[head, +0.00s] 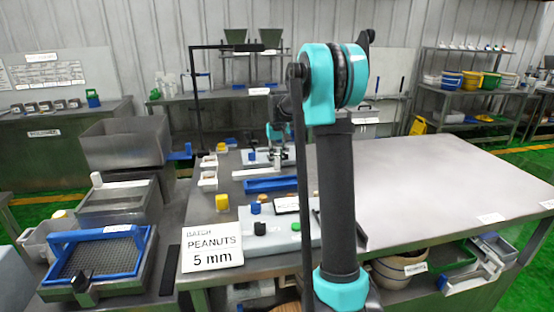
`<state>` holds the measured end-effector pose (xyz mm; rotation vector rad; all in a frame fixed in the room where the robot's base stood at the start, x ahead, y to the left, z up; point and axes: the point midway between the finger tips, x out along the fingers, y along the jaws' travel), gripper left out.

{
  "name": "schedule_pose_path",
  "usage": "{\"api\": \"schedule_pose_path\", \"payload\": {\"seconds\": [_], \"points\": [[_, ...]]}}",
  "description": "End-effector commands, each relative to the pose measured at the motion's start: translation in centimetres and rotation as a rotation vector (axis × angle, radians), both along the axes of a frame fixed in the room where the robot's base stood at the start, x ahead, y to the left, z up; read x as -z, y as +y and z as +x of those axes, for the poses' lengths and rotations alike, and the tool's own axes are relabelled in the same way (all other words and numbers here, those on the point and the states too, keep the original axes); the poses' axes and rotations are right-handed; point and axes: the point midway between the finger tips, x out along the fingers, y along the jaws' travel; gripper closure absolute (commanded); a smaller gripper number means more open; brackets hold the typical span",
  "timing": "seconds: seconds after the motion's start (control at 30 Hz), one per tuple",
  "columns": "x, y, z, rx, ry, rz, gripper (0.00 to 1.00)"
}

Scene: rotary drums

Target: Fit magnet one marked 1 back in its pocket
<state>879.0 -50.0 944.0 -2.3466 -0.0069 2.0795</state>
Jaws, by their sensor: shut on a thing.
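My arm stands across the middle of the view. Its far wrist shows teal just left of the arm, and my gripper (276,157) is a small dark shape below it, over the far part of the table. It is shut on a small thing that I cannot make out. No magnet marked 1 can be read, and its pocket cannot be told apart. A light grey block (257,242) with coloured knobs lies nearer on the table. A blue tray (268,186) lies behind it, below my gripper.
A white sign (212,248) reading "PEANUTS 5 mm" stands at the table's front left. A blue-framed sieve (96,257) and a grey bin (124,143) are to the left. A black post (194,98) rises behind. The right of the table (430,185) is clear.

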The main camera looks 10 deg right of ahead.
Motion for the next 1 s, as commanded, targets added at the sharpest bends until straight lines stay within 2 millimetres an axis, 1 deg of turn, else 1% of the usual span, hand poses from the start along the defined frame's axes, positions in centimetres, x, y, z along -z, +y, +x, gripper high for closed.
{"api": "schedule_pose_path", "payload": {"seconds": [0.3,0.33,0.47,0.5,0.73,0.83,0.93,1.0], "points": [[0.2,0.0,0.0,0.0,0.0,0.0,1.0],[0.3,0.0,0.0,0.0,0.0,0.0,0.76],[0.2,0.0,0.0,0.0,0.0,0.0,0.6],[0.2,0.0,0.0,0.0,0.0,0.0,0.58],[0.2,0.0,0.0,0.0,0.0,0.0,0.58],[-0.1,0.0,0.0,0.0,0.0,0.0,0.58],[-1.1,0.0,-0.1,0.0,0.0,0.0,0.58],[-2.2,0.0,-0.3,0.0,0.0,0.0,0.58]]}}
